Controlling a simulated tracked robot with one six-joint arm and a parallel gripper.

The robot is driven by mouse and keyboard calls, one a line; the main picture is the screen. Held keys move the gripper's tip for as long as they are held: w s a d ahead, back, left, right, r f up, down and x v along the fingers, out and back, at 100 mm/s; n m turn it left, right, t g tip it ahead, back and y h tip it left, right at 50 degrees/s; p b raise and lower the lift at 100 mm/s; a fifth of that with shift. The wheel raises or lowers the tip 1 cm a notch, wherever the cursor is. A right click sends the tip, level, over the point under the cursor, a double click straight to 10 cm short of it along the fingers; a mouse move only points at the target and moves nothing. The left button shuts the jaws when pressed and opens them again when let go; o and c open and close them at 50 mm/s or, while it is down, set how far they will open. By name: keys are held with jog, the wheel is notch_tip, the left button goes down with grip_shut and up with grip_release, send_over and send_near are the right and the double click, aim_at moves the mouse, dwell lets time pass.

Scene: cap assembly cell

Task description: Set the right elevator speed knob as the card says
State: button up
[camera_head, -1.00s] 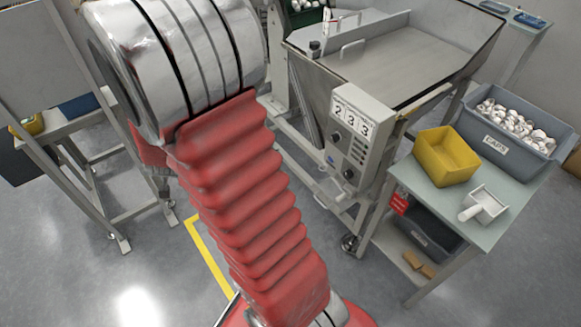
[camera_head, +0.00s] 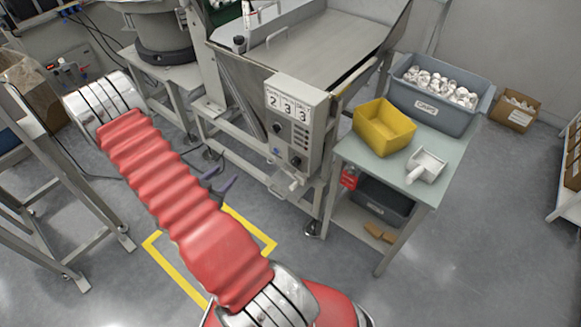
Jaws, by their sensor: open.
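The control box (camera_head: 300,140) is mounted on the front of the steel hopper. A white number card (camera_head: 288,104) on its top reads 2, 3, 3; its small heading is too small to read. Below it are dark round knobs, one at the upper left (camera_head: 277,128) and one lower down (camera_head: 296,162). Their pointer settings and labels are too small to read, and I cannot tell which is the right elevator speed knob. My gripper (camera_head: 226,176) shows as two dark, open fingers past my red-sleeved arm, left of and below the box, apart from it. The rest of it is hidden behind the arm.
A side table (camera_head: 352,152) right of the box holds a yellow bin (camera_head: 384,127), a white scoop (camera_head: 426,166) and a grey caps tub (camera_head: 440,108). Hopper legs stand below the box. Yellow tape (camera_head: 172,268) marks the floor. A metal frame (camera_head: 100,232) stands left.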

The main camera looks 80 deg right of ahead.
aim_at(294, 164)
jog(key=s+f+g+h, duration=0.1)
jog(key=s+g, duration=0.2)
jog(key=s, duration=0.4)
jog(key=s+f+m+g+h, duration=0.1)
jog(key=s+f+g, duration=0.1)
jog(key=s, duration=0.6)
jog(key=shift+a+g+h, duration=0.35)
jog(key=shift+g+h, duration=0.05)
jog(key=shift+s+d, duration=0.1)
jog(key=shift+d, duration=0.05)
jog(key=shift+x, duration=6.75)
jog(key=shift+c, duration=0.3)
jog(key=c, duration=1)
jog(key=shift+s, duration=0.1)
